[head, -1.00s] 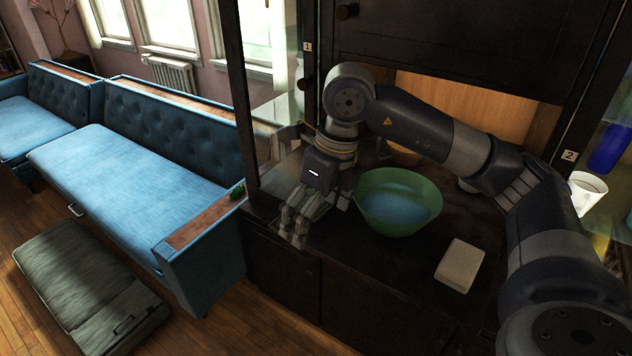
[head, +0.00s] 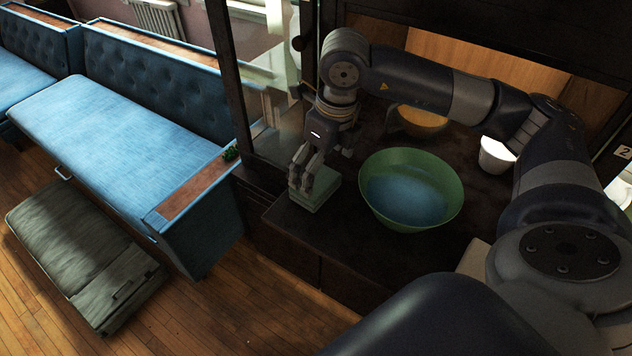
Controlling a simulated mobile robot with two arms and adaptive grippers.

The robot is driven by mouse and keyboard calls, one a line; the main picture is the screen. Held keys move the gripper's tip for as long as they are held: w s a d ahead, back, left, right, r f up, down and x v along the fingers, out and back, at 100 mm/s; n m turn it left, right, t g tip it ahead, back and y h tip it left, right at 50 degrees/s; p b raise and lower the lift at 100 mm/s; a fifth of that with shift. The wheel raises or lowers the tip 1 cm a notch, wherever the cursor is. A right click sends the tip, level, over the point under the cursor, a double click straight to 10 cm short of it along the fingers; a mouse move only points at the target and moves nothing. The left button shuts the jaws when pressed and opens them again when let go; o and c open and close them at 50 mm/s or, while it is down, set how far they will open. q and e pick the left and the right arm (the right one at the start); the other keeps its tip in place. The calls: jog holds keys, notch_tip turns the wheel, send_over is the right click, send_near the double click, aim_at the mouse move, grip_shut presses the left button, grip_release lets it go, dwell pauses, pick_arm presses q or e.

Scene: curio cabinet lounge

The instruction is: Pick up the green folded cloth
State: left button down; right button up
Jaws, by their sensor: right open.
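The green folded cloth (head: 322,192) is a small pale green block lying on the dark cabinet counter, near its left front corner. My right gripper (head: 304,190) is directly over it, fingers pointing down, with the fingertips at the cloth's left part. The fingers are open and hide part of the cloth. Whether they touch it I cannot tell. My left gripper is not in view.
A large green bowl (head: 446,206) with a blue inside stands just right of the cloth. An orange-brown bowl (head: 421,122) and a white cup (head: 495,154) stand behind. A cabinet post (head: 231,75) rises at the left. A pale block (head: 473,257) is partly hidden by my arm.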

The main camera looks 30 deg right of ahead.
aim_at(316, 181)
jog(key=f, duration=0.1)
jog(key=f+p, duration=0.1)
jog(key=w+f+p, duration=0.1)
jog(key=f, duration=0.1)
jog(key=shift+a, duration=0.4)
jog(key=shift+f, duration=0.3)
jog(key=shift+w+f, duration=0.1)
jog(key=shift+c, duration=0.6)
jog(key=c, duration=0.9)
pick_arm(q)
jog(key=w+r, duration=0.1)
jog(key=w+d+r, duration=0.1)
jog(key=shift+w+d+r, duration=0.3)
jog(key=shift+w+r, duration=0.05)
pick_arm(e)
jog(key=shift+o, duration=0.2)
